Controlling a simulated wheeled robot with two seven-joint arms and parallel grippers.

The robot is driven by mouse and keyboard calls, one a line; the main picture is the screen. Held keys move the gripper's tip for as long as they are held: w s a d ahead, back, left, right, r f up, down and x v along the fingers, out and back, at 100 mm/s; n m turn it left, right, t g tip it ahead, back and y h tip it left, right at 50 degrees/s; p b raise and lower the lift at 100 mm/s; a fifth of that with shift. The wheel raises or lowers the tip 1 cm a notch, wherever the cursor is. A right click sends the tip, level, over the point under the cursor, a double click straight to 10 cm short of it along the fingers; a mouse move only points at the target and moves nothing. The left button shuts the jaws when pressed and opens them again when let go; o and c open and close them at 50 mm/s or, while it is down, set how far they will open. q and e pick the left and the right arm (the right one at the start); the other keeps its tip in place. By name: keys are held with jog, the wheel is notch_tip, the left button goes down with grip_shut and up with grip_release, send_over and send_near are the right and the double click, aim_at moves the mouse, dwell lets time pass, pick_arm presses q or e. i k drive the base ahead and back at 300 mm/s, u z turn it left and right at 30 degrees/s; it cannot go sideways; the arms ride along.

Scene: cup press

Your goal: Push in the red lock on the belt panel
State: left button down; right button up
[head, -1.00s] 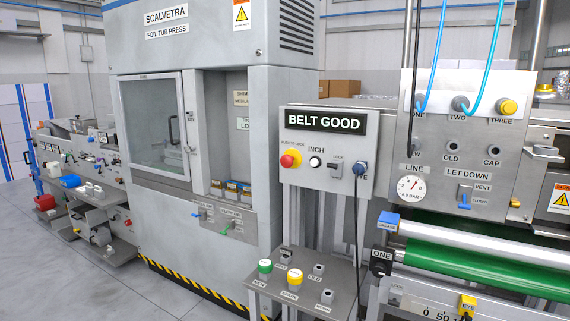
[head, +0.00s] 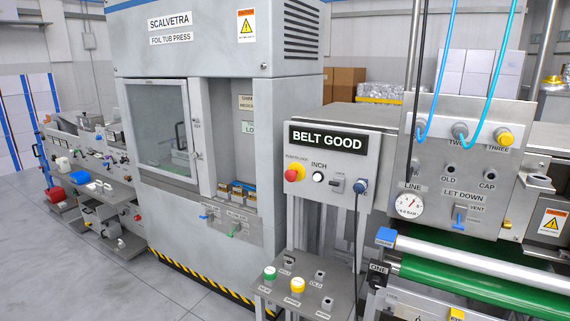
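Neither of my grippers shows in the view.
Below the panel is a small shelf (head: 310,306) with a green button (head: 270,273), a yellow button (head: 298,285) and metal sockets. The foil tub press (head: 225,80) stands left. A pneumatic panel (head: 440,180) and green belt (head: 480,279) are at right. Floor is clear at lower left.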

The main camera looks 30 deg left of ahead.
aim_at(290, 176)
jog(key=u, duration=0.4)
jog(key=i, duration=1)
jog(key=z, duration=0.25)
